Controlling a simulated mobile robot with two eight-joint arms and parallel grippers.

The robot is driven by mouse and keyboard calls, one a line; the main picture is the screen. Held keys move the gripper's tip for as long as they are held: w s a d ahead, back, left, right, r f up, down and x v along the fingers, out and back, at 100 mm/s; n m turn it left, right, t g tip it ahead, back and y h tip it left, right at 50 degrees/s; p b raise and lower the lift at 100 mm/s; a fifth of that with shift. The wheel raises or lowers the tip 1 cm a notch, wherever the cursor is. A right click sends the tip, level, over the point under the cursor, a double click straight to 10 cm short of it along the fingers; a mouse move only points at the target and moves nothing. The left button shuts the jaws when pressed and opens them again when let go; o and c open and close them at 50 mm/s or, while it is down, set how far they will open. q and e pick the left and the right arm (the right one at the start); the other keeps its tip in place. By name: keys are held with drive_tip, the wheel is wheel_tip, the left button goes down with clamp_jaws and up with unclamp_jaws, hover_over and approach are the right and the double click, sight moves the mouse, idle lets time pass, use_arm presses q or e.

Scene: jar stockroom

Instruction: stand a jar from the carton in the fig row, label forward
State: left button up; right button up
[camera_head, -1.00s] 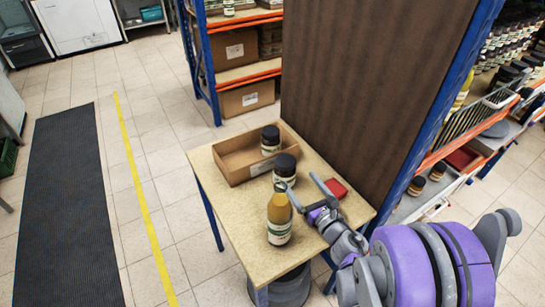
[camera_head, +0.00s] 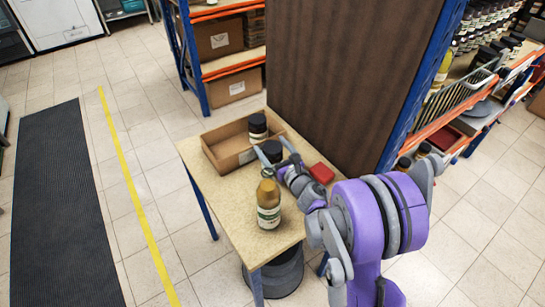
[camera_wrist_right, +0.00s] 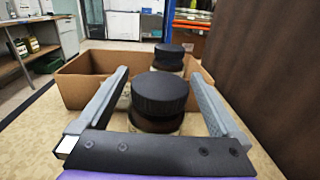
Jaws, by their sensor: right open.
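The open cardboard carton (camera_head: 213,158) stands on the small table, with one dark-lidded jar (camera_head: 258,123) inside; this jar also shows behind in the right wrist view (camera_wrist_right: 169,50). A second dark-lidded jar (camera_head: 275,150) stands upright on the table just in front of the carton. My right gripper (camera_head: 271,151) is open, with its fingers on either side of this second jar. In the right wrist view the jar's black lid (camera_wrist_right: 159,92) shows between the spread fingers (camera_wrist_right: 160,76). Its label is mostly hidden there. My left gripper is out of view.
An amber bottle (camera_head: 268,206) stands near the table's front edge, close to my right arm. A red box (camera_head: 321,173) lies right of the gripper. A brown panel (camera_head: 335,80) rises behind the table. Shelves with jars (camera_head: 480,30) stand at right.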

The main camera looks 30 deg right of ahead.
clamp_jaws()
idle(0.5)
drive_tip(key=shift+r, duration=0.1)
